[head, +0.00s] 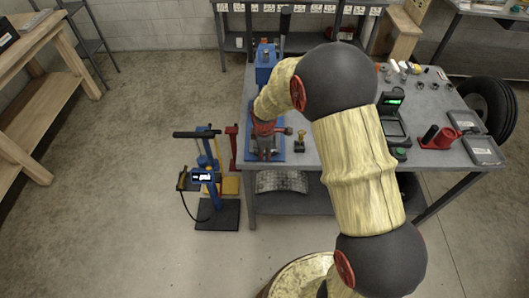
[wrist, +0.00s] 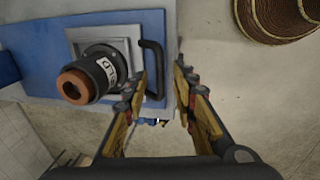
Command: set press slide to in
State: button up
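The press (head: 266,58) stands on the grey workbench in the head view, with its blue base (head: 278,154) at the bench's front edge. In the wrist view the press slide is a grey square plate (wrist: 73,37) on the blue base (wrist: 30,22). A dark cylinder (wrist: 101,70) with a copper-coloured end and a white label sits on it. A black bar handle (wrist: 160,62) is at the slide's right edge. My gripper (wrist: 160,72) is open, its fingertips on either side of the handle's lower part; contact cannot be told. In the head view my arm hides most of the slide.
A blue and yellow stand with a black T-bar (head: 198,134) is on the floor left of the bench. A small brass-coloured item (head: 300,140) stands right of the press base. A tester with a green display (head: 393,102) and red holder (head: 440,138) are farther right. Floor before the bench is mostly clear.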

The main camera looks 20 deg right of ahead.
jog(key=shift+f, duration=0.1)
jog(key=shift+c, duration=0.8)
grip_shut()
